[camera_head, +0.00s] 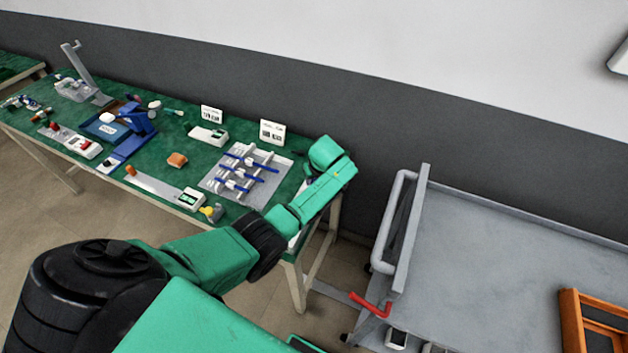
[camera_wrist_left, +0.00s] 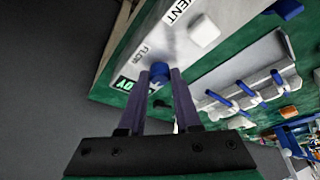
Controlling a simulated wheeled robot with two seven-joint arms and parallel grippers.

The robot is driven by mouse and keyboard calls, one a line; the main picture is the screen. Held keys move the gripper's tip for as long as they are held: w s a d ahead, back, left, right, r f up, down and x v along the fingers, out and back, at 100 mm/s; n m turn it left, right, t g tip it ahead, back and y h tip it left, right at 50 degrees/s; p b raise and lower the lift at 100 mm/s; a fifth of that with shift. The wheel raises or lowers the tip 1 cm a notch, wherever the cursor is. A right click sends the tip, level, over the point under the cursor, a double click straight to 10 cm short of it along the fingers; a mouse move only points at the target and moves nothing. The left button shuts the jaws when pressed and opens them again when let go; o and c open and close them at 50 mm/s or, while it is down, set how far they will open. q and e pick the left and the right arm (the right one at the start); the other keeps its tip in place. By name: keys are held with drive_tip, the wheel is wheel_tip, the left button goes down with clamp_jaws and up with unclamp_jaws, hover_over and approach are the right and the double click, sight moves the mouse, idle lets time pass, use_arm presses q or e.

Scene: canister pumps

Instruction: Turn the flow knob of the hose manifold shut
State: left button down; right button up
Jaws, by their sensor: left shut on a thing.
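In the left wrist view, the hose manifold (camera_wrist_left: 178,48) is a pale grey-white panel, tilted in the picture, with "FLOW" and "VENT" labels. Its small round blue flow knob (camera_wrist_left: 160,70) stands beside the FLOW label. The two dark fingers of my left gripper (camera_wrist_left: 160,78) are shut on this knob, one on each side. The knob's exact angle cannot be told. In the head view, my left arm reaches over the right end of the green table and hides the fingers and most of the manifold. My right gripper is not in view.
A grey tray (camera_head: 212,186) with blue-and-white fittings lies near the arm. A grey cart (camera_head: 480,230) with a red handle is to the right, across a floor gap.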

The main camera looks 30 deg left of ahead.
use_arm(q)
drive_tip(key=shift+w+r, duration=0.15)
drive_tip(key=shift+r, duration=0.05)
idle(0.4)
drive_tip(key=c, duration=0.7)
unclamp_jaws()
drive_tip(key=shift+o, duration=0.5)
drive_tip(key=shift+f, duration=0.1)
drive_tip(key=shift+r, duration=0.2)
drive_tip(key=v, duration=1.4)
drive_tip(key=shift+b, duration=0.35)
drive_tip(key=shift+d, duration=0.15)
